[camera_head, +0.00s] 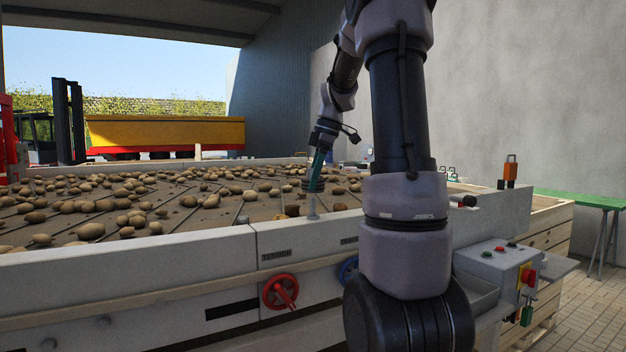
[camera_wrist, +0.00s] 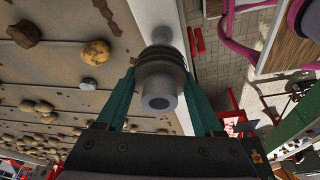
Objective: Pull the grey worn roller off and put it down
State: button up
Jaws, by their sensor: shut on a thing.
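The grey worn roller (camera_wrist: 161,66) sits between the green fingers of my gripper (camera_wrist: 160,74) in the wrist view. It has a dark ribbed band and a paler grey hub with a hole facing the camera. A pale post (camera_wrist: 162,38) shows just beyond it, in line with it. In the head view my gripper (camera_head: 314,180) is shut on the roller, above the pale post (camera_head: 312,208) at the machine's near edge. I cannot tell whether the roller is still around the post or just clear of it.
The belt (camera_head: 170,215) with many potatoes lies left and behind. The machine's pale side rail (camera_head: 120,255) carries a red handwheel (camera_head: 281,291). A control box (camera_head: 497,262) stands at right. A green table (camera_head: 580,199) is farther right. My arm hides part of the rail.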

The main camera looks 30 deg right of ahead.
jog(key=shift+r, duration=6)
